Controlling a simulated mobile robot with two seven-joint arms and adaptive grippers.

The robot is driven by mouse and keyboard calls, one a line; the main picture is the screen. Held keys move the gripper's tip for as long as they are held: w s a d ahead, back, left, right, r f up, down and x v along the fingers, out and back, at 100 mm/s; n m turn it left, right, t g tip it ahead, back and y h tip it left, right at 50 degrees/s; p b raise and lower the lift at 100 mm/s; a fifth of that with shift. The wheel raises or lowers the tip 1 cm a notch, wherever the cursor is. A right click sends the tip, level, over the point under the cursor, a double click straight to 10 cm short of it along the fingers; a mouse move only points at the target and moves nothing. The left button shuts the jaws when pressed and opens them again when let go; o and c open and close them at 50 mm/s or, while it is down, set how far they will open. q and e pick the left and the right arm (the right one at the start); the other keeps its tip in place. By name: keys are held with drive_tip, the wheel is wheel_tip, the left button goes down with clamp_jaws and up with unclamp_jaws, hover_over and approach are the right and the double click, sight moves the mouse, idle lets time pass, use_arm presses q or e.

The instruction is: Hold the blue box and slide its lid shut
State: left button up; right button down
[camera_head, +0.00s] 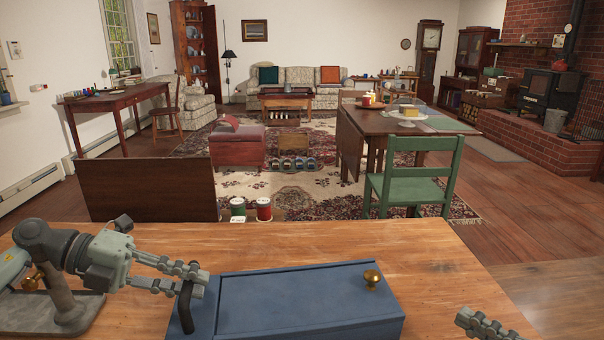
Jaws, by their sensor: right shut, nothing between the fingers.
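The blue box (392,329) lies on the wooden tabletop at the bottom middle, its near side cut off by the frame. Its flat blue lid (295,298) covers most of the top, with a brass knob (372,279) near the right end. A thin dark line shows at the lid's left edge. A black bar handle (185,312) stands at the box's left end. My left gripper (204,281) has its fingers closed around this handle. My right gripper (487,325) is shut and empty at the bottom right, apart from the box; only its fingers show.
The wooden tabletop (430,262) is clear behind and right of the box. A green chair (420,174) and a dining table stand farther back.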

use_arm(q)
drive_tip(key=o, duration=0.3)
drive_tip(key=v, duration=1.2)
